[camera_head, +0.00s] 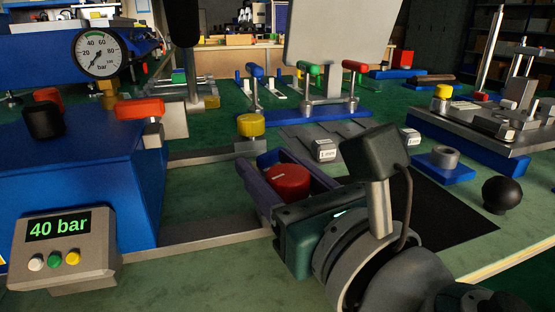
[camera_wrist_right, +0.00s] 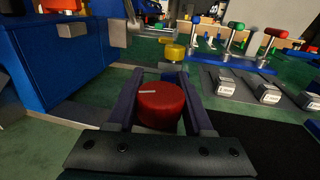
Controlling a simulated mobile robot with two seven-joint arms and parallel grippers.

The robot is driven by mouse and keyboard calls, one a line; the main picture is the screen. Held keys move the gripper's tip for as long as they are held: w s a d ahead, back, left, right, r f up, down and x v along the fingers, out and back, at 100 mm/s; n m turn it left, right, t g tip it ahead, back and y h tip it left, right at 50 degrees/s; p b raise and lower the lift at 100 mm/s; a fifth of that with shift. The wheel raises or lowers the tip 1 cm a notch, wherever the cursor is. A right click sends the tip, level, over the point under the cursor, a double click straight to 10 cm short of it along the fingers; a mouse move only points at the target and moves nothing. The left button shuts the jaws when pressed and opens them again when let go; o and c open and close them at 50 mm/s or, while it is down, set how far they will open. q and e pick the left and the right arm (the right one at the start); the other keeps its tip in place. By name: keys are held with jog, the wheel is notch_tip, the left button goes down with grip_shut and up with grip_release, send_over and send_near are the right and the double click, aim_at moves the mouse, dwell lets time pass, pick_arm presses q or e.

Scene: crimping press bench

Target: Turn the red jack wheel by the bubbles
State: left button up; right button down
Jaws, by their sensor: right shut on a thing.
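The red jack wheel (camera_head: 289,181) is a round red knob low over the green bench, in the middle of the head view. My right gripper (camera_head: 262,162) has its two purple fingers on either side of it and is shut on it. In the right wrist view the red wheel (camera_wrist_right: 160,104) sits between the fingers, with a small pale mark on its top. What lies beneath the wheel is hidden by the gripper. I cannot make out any bubbles in either view. My left gripper is not in view.
A yellow knob (camera_head: 250,125) stands just behind the wheel. Left are a blue housing (camera_head: 75,180), a "40 bar" display (camera_head: 60,228) and a gauge (camera_head: 98,53).

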jog(key=shift+y, duration=0.3)
jog(key=shift+s+a+f+n+g+y, duration=0.1)
jog(key=shift+n+g+y, duration=0.5)
jog(key=shift+n+y, duration=0.2)
jog(key=shift+s+a+f+n+g+y+b, duration=0.1)
jog(key=shift+a+n+g+y+b, duration=0.05)
jog(key=shift+n+g+y+b, duration=0.6)
jog(key=n+g+y+b, duration=0.1)
jog(key=g+b, duration=0.1)
jog(key=n+g+y+b, duration=0.2)
jog(key=b, duration=0.1)
jog(key=s+a+n+g+y+b, duration=0.1)
jog(key=n+g+y+b, duration=0.1)
jog(key=g, duration=0.1)
jog(key=shift+s+f+b, duration=0.1)
jog(key=shift+f+b, duration=0.05)
jog(key=shift+b, duration=0.15)
jog(key=shift+s+r+n+g+y+b, duration=0.15)
jog(key=shift+n+g+b, duration=0.25)
jog(key=shift+g+b, duration=0.15)
jog(key=shift+s+r+n+g+y+b, duration=0.1)
jog(key=shift+n+g+b, duration=0.25)
jog(key=shift+g+b, duration=0.15)
jog(key=shift+c, duration=1.5)
grip_release()
jog(key=shift+r, duration=0.1)
